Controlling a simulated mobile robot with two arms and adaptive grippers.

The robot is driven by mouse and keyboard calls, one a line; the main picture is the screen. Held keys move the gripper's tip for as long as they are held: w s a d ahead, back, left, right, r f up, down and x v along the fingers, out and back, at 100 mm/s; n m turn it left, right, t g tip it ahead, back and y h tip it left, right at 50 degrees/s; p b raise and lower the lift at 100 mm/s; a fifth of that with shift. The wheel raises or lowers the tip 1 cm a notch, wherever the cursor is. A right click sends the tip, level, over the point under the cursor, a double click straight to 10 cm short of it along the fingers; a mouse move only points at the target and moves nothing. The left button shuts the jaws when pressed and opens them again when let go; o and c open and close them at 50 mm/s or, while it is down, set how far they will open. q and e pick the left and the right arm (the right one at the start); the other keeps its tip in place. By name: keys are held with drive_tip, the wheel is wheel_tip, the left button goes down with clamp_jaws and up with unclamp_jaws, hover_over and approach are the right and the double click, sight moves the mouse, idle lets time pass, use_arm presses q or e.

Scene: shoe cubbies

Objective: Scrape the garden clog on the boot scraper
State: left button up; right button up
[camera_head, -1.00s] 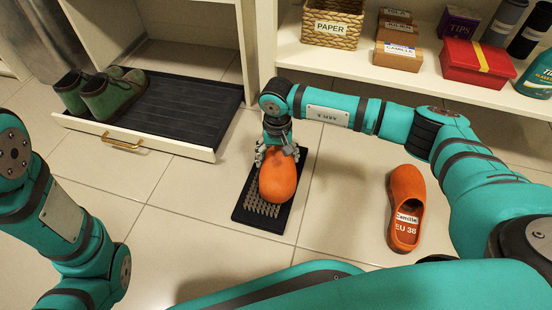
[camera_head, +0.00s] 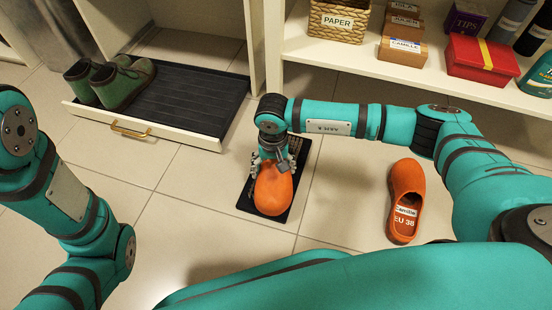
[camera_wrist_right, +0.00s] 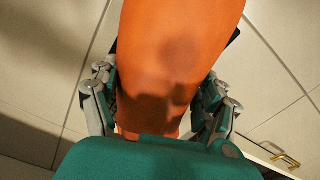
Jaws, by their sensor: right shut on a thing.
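An orange garden clog (camera_head: 273,192) is over the near part of the black boot scraper (camera_head: 302,158) on the tiled floor. My right gripper (camera_head: 271,165) is shut on the clog from above, with a finger on each side of its far end. In the right wrist view the clog (camera_wrist_right: 180,45) fills the space between the fingers. The clog hides much of the scraper, and I cannot tell whether its sole touches the bristles. The matching clog (camera_head: 405,200), labelled "Camille EU 38", lies apart on the right. My left arm shows at the left, its gripper out of view.
An open drawer with a black ribbed mat (camera_head: 187,100) holds green boots (camera_head: 124,82) at the upper left. A shelf above holds a paper basket (camera_head: 337,20), brown boxes (camera_head: 401,48) and a red box (camera_head: 482,60). Bare floor lies around the scraper.

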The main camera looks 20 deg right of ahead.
drive_tip(key=shift+w+d+f+b, duration=0.2)
drive_tip(key=shift+w+d+b, duration=0.4)
drive_tip(key=shift+w+d, duration=0.35)
drive_tip(key=shift+w+d+r, duration=0.15)
drive_tip(key=shift+w+d, duration=0.05)
drive_tip(key=shift+w, duration=0.3)
drive_tip(key=shift+w+d+b, duration=0.75)
drive_tip(key=shift+w+d, duration=0.05)
drive_tip(key=shift+w, duration=0.25)
drive_tip(key=shift+w+d+r, duration=0.1)
drive_tip(key=shift+w+d, duration=0.05)
drive_tip(key=shift+w, duration=0.1)
drive_tip(key=shift+s+a+r+p, duration=0.1)
drive_tip(key=shift+s+a+p, duration=0.35)
drive_tip(key=shift+s, duration=0.15)
drive_tip(key=shift+s+a+p, duration=0.3)
drive_tip(key=shift+s+a, duration=0.15)
drive_tip(key=shift+s, duration=0.15)
drive_tip(key=shift+s+a+f, duration=0.2)
drive_tip(key=shift+s, duration=0.05)
